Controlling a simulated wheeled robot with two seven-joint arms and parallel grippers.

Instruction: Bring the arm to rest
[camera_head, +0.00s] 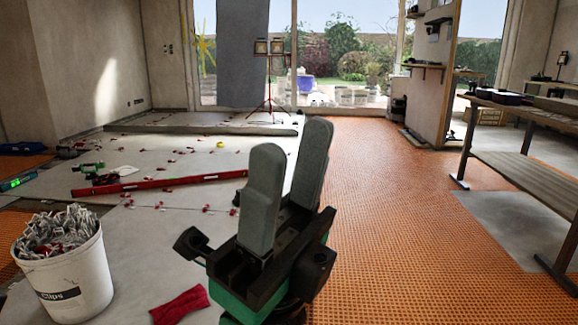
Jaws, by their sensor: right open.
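My right gripper (289,172) stands large in the lower middle of the head view, with its two grey fingers pointing up. The fingers are apart and nothing is between them. It is held above the floor and hides part of the tiles and the orange mat behind it. My left gripper is not in view.
A white bucket of clips (68,283) stands at the lower left, with a red cloth (180,306) to its right. A long red level (158,185) lies on the grey tiles among scattered red pieces. A workbench (528,178) stands at the right. The orange mat (400,220) is clear.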

